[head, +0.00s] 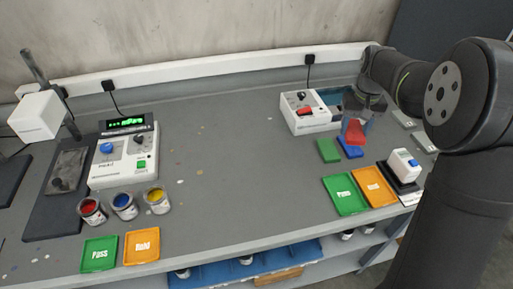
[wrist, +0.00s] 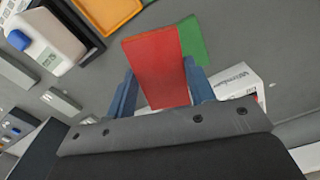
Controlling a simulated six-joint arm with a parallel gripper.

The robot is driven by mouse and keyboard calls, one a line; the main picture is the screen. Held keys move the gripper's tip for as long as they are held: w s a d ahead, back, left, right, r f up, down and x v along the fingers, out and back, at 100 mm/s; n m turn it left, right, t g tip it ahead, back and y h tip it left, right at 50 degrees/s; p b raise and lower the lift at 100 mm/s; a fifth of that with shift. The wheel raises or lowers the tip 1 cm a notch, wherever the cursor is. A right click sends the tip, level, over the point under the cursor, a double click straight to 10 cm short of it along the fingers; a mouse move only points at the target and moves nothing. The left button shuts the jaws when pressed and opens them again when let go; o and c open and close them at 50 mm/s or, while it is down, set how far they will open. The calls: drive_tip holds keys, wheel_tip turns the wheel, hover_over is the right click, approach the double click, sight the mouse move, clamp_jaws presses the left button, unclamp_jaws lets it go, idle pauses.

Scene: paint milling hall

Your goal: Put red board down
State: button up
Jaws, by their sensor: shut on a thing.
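The red board (head: 355,132) is between the fingers of my gripper (head: 361,115) at the right of the bench in the head view. In the wrist view the red board (wrist: 156,68) shows its broad face, with a blue finger of my gripper (wrist: 160,72) on each side. The blue board (head: 350,149) lies on the bench just below the red one in the head view. The green board (head: 328,151) lies to its left; its edge also shows behind the red board in the wrist view (wrist: 193,42). The gap under the red board is unclear.
A white device with a red switch (head: 306,111) stands behind the boards. Green Pass (head: 345,194) and orange (head: 374,186) trays lie in front. The middle of the bench (head: 240,160) is clear.

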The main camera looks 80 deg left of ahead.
drive_tip(key=s+a+n, duration=0.4)
drive_tip(key=s, duration=1.3)
hover_over(256, 152)
drive_tip(key=f, duration=0.6)
drive_tip(key=shift+w+d+f, duration=0.15)
drive_tip(key=shift+w+f, duration=0.05)
drive_tip(key=shift+f, duration=0.15)
drive_tip(key=shift+s+f, duration=0.15)
drive_tip(key=shift+s, duration=0.05)
drive_tip(key=shift+f, duration=2)
drive_tip(key=shift+f, duration=0.1)
drive_tip(key=o, duration=1.1)
drive_tip(key=shift+c, duration=0.2)
